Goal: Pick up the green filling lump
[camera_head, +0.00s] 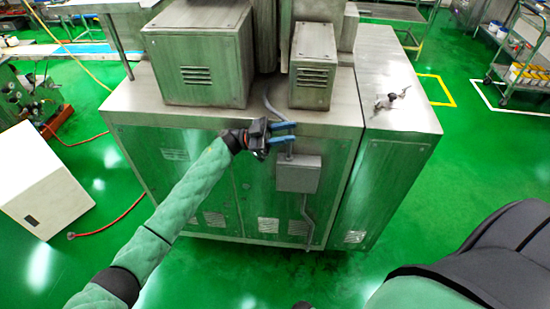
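No green filling lump can be made out in the head view. The large grey metal machine (230,118) stands in front of me. My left arm, in a green quilted sleeve, reaches in from the lower left. My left gripper (293,132) has two blue fingers, spread apart with nothing visible between them. It shows in front of the machine's front upper edge, just above a small grey box on the front panel. Whether it touches the machine, I cannot tell. My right gripper is not in view.
A small metal fitting with a dark knob (390,98) sits on the machine's right top. A white box (42,190) stands on the green floor at left, near a red hose (110,222). A cart with containers (525,75) is at the far right. Open floor surrounds the machine's front.

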